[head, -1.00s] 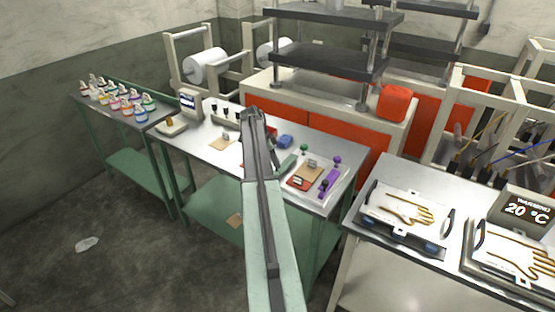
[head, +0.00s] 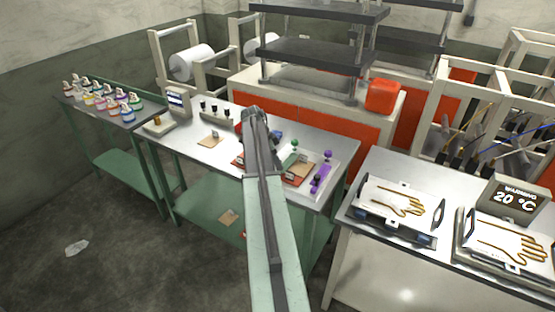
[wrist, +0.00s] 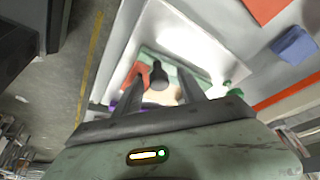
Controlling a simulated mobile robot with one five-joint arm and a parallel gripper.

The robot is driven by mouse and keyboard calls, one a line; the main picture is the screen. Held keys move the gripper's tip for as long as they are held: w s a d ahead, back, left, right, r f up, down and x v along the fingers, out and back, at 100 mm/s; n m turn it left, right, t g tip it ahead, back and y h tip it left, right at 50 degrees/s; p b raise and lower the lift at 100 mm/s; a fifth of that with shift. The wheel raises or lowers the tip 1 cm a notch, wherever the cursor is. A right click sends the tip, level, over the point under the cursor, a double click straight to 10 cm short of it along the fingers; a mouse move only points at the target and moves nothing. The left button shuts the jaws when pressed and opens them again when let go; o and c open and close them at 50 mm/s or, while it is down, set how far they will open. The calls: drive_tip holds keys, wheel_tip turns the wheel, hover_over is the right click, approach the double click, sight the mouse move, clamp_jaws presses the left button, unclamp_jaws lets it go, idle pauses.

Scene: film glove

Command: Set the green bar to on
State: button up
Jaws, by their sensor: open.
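The green bar (head: 287,161) lies on the steel table, with a green knob (head: 294,144) by its far end. The arm partly covers the bar in the head view. In the wrist view a pale green strip (wrist: 180,66), probably the bar, runs behind the fingers, with a green knob (wrist: 235,92) to the right. My gripper (wrist: 160,88) is open. A dark rounded piece (wrist: 158,74) shows between its fingers; I cannot tell whether they touch it. In the head view my gripper (head: 258,122) is at the arm's end, its fingertips hidden.
A purple bar (head: 320,178) with a purple knob (head: 328,156) lies right of the green bar. A blue block (head: 277,135) is behind. Another table with glove plates (head: 395,205) stands to the right.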

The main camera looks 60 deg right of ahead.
drive_tip(key=p+v, duration=0.7)
drive_tip(key=shift+r, duration=0.35)
drive_tip(key=shift+a, duration=0.15)
